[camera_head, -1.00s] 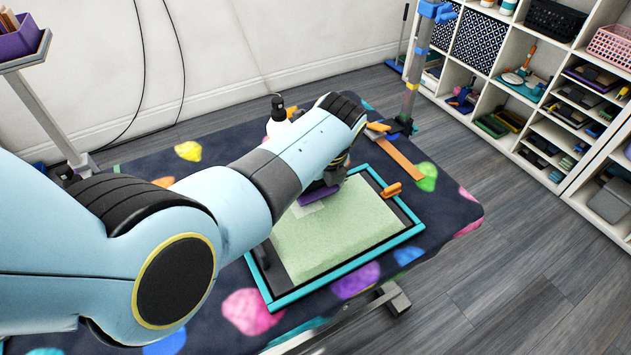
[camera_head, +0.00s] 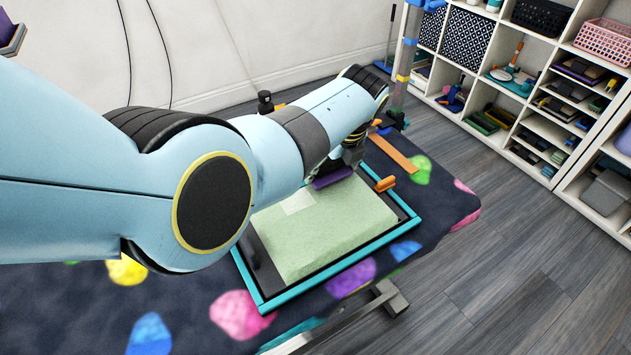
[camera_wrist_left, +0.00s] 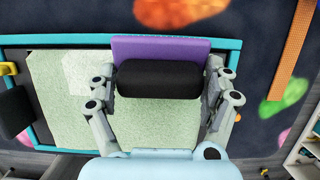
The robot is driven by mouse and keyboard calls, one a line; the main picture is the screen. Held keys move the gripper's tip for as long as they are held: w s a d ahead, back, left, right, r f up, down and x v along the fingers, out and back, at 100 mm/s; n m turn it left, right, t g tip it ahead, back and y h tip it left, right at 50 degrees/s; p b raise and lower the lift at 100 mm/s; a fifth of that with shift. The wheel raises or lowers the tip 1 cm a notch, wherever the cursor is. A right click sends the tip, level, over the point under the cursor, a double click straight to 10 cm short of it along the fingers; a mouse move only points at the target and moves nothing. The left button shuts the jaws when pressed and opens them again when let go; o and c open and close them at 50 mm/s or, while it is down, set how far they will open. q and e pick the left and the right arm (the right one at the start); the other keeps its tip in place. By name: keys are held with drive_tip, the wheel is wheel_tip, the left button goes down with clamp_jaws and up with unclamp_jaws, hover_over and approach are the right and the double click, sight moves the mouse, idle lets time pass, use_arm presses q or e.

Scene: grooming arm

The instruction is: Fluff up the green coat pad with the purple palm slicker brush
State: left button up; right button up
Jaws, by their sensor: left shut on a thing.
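The green coat pad (camera_head: 325,230) lies in a teal-edged frame (camera_head: 325,284) on the table; a paler patch (camera_head: 298,203) shows on its surface. The purple palm slicker brush (camera_head: 332,178) is over the far side of the pad; I cannot tell if it touches. My left gripper (camera_head: 350,155) comes from above and is shut on the brush. In the left wrist view, the gripper's fingers (camera_wrist_left: 165,95) clasp the brush's black grip (camera_wrist_left: 160,79), with the purple brush body (camera_wrist_left: 160,49) beyond it. The brush's underside is hidden. My right gripper is not in view.
An orange clip (camera_head: 385,184) sits on the frame's right edge and a dark clamp (camera_head: 262,268) on its left. An orange strip (camera_head: 393,153) lies behind, near an upright post (camera_head: 408,60). Shelves (camera_head: 530,85) stand at the right. The patterned tabletop (camera_head: 190,315) is clear in front.

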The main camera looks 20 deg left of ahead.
use_arm(q)
drive_tip(key=shift+w+d+f, duration=0.1)
drive_tip(key=shift+w+d, duration=0.1)
drive_tip(key=shift+d, duration=0.05)
drive_tip(key=shift+p, duration=0.3)
drive_tip(key=shift+d, duration=0.1)
wheel_tip(320, 180, up, 8)
drive_tip(key=p, duration=0.8)
drive_tip(key=shift+p, duration=0.35)
